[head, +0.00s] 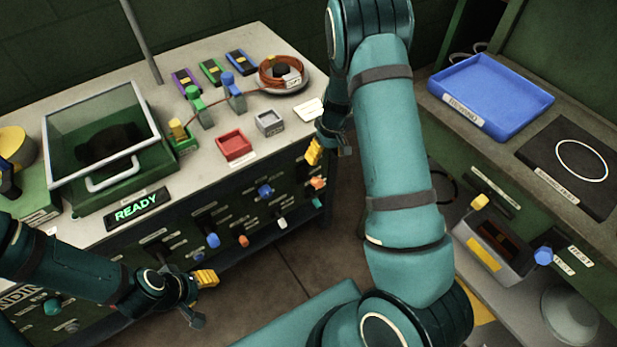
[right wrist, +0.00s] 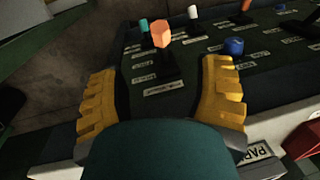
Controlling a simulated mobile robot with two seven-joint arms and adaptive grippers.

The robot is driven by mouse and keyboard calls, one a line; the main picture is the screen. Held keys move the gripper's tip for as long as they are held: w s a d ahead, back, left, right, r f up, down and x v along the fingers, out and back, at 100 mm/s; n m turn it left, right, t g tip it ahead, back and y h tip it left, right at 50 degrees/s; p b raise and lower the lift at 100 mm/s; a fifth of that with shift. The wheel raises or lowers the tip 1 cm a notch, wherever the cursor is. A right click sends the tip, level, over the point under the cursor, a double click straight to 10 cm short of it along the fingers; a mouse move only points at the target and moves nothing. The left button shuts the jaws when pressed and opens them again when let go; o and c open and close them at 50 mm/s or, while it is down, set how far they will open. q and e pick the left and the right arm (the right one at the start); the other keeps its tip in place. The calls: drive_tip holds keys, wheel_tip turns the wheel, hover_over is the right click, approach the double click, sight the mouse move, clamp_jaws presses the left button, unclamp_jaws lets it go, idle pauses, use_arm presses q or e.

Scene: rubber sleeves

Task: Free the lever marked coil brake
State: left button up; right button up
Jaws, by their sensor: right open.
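The bench's dark front panel (head: 180,233) carries several levers with coloured ends and small labels. I cannot read which label says coil brake. An orange-ended lever (right wrist: 160,33) shows ahead of my open right gripper (right wrist: 158,72) in the right wrist view, beyond the fingertips and apart from them. In the head view, my right gripper (head: 314,152) is at the bench's front right corner, just above the orange lever (head: 318,183). A teal lever (head: 318,202) is below that. My left gripper (head: 203,279) is low in front of the panel; its finger opening cannot be made out.
A blue lever (head: 265,190), another blue one (head: 213,240), an orange one (head: 243,240) and a white one (head: 282,223) stick out nearby. The benchtop holds a red tray (head: 234,145) and a lidded glass box (head: 103,140). A blue tray (head: 490,92) stands right.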

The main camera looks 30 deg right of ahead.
sight(319, 180)
drive_tip(key=f, duration=0.4)
drive_tip(key=a+f+b, duration=0.1)
drive_tip(key=f, duration=0.3)
drive_tip(key=f+b, duration=0.1)
drive_tip(key=f, duration=0.4)
drive_tip(key=shift+s+a, duration=0.1)
drive_tip(key=shift+a, duration=0.3)
clamp_jaws()
